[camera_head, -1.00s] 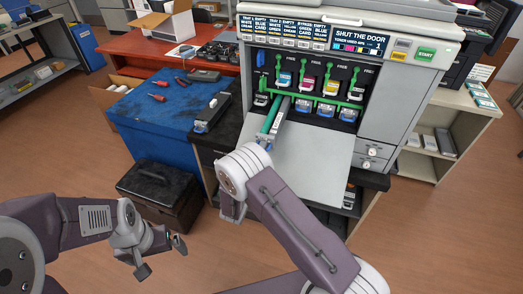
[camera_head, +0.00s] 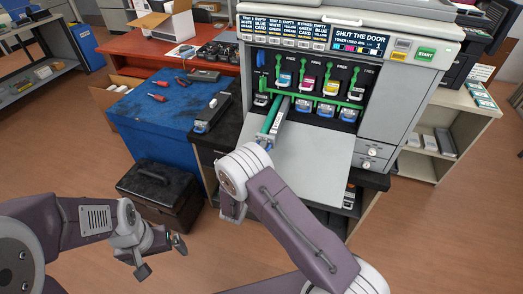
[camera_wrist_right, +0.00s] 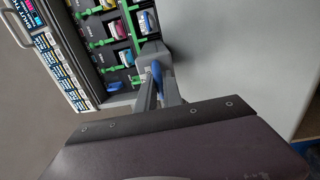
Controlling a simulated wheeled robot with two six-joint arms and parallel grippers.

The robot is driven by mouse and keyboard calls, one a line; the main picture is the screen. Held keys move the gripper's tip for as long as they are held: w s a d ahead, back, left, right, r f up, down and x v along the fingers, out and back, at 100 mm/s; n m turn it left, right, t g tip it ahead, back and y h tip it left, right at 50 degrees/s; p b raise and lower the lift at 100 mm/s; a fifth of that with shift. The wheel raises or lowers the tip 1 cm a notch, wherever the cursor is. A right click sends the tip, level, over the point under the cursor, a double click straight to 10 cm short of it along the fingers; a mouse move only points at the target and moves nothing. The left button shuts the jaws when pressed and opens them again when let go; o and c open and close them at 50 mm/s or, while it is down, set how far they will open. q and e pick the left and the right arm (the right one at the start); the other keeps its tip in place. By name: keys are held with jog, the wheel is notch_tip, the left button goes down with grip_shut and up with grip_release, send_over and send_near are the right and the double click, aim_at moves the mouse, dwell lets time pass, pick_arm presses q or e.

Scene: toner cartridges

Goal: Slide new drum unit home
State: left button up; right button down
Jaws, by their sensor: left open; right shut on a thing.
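The drum unit (camera_head: 274,119), a long piece with a green cylinder and a grey body, lies at a slant in the left part of the printer's (camera_head: 364,92) opening, its near end sticking out over the lowered door. My right gripper (camera_wrist_right: 157,82) is shut on the grey near end of the drum unit (camera_wrist_right: 152,52), where a blue part shows between the fingers. In the head view my right arm's wrist covers most of that gripper. My left gripper (camera_head: 161,257) is open and empty, low at the left, well away from the printer.
The grey front door (camera_head: 310,165) is folded down below the opening. Several toner cartridges (camera_head: 307,84) with green latches sit inside. Another long dark unit (camera_head: 212,112) lies on the black stand beside the blue bench (camera_head: 150,122). A black toolbox (camera_head: 158,190) stands on the floor.

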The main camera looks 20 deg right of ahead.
aim_at(264, 138)
jog(key=shift+r, duration=0.15)
jog(key=shift+r+p, duration=0.85)
jog(key=shift+r, duration=0.65)
jog(key=shift+w+d+f+b, duration=0.1)
jog(key=shift+w+d+b, duration=0.2)
jog(key=shift+w, duration=0.15)
jog(key=b+x, duration=0.3)
jog(key=x, duration=0.3)
jog(key=b+x, duration=0.3)
jog(key=x, duration=0.3)
jog(key=f+b+x, duration=0.1)
jog(key=b+x, duration=0.3)
jog(key=x, duration=0.2)
jog(key=shift+w+d, duration=0.1)
jog(key=shift+w, duration=0.1)
jog(key=shift+w+d+r, duration=0.15)
jog(key=shift+w+d, duration=0.25)
jog(key=shift+w, duration=0.2)
